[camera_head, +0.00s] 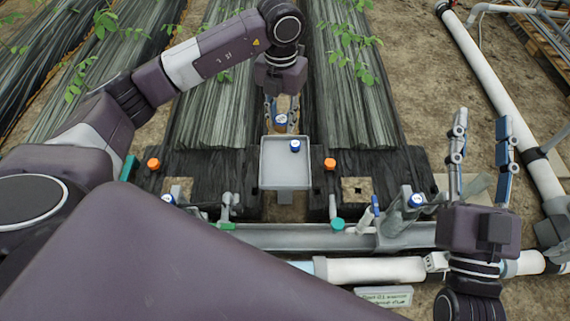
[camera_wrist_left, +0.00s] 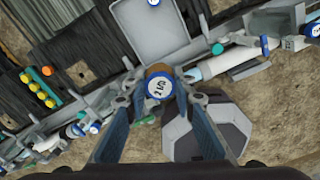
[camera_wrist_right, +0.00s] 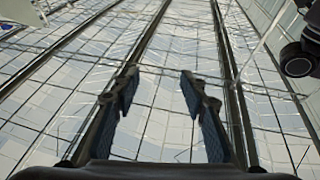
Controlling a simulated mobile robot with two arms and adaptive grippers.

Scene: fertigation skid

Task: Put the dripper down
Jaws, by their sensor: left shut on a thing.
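My left gripper (camera_head: 281,118) is shut on a dripper (camera_head: 281,121), which has a brown body and a blue-and-white marked cap. In the left wrist view the held dripper (camera_wrist_left: 159,84) sits between the fingertips, its cap facing the camera. In the head view it appears at the far edge of a grey tray (camera_head: 286,176); I cannot tell its height above it. Another blue-and-white capped dripper (camera_head: 295,146) is in the tray near its far right corner. My right gripper (camera_head: 481,128) is open and empty, fingers raised, at the right.
Orange caps (camera_head: 153,164) flank the tray on the dark plastic sheeting. A grey rail (camera_head: 290,238) with fittings and a white pipe (camera_head: 370,270) runs across the near side. The tray's middle is clear.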

